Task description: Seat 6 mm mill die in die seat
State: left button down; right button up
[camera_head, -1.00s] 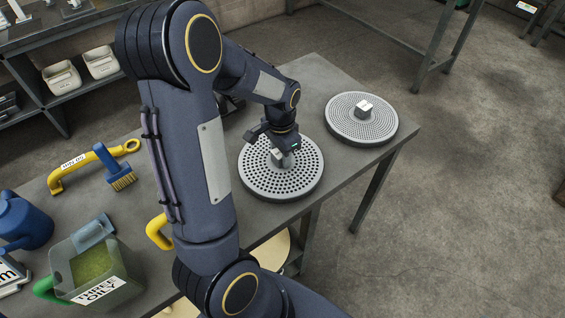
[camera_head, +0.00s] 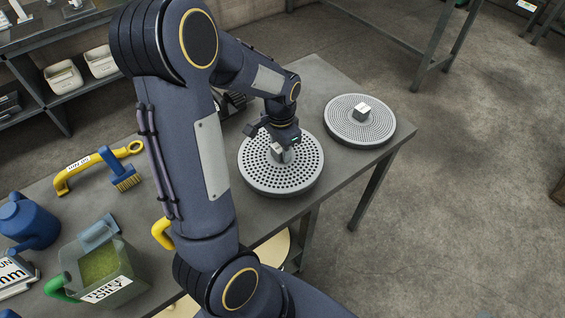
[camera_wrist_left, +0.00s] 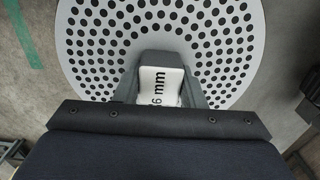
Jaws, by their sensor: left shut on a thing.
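The 6 mm mill die (camera_head: 262,179) is a thick grey perforated disc with a block-shaped knob at its centre. It is at the front edge of the bench. In the left wrist view, the die (camera_wrist_left: 92,60) fills the upper part, and its knob carries a white "6 mm" label (camera_wrist_left: 160,86). My left gripper (camera_head: 281,153) is above the die, shut on the knob. In the left wrist view, the fingers (camera_wrist_left: 161,88) flank the knob. I cannot tell whether the die's underside touches the bench. No die seat can be made out. My right gripper is not in view.
A second perforated die (camera_head: 345,128) lies at the bench's right end. Open floor (camera_head: 460,200) lies right of the bench (camera_head: 315,72).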

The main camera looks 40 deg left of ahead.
pick_arm(q)
jog(key=shift+w+r+p, duration=0.1)
jog(key=shift+r+p, duration=1.2)
jog(key=shift+r, duration=0.6)
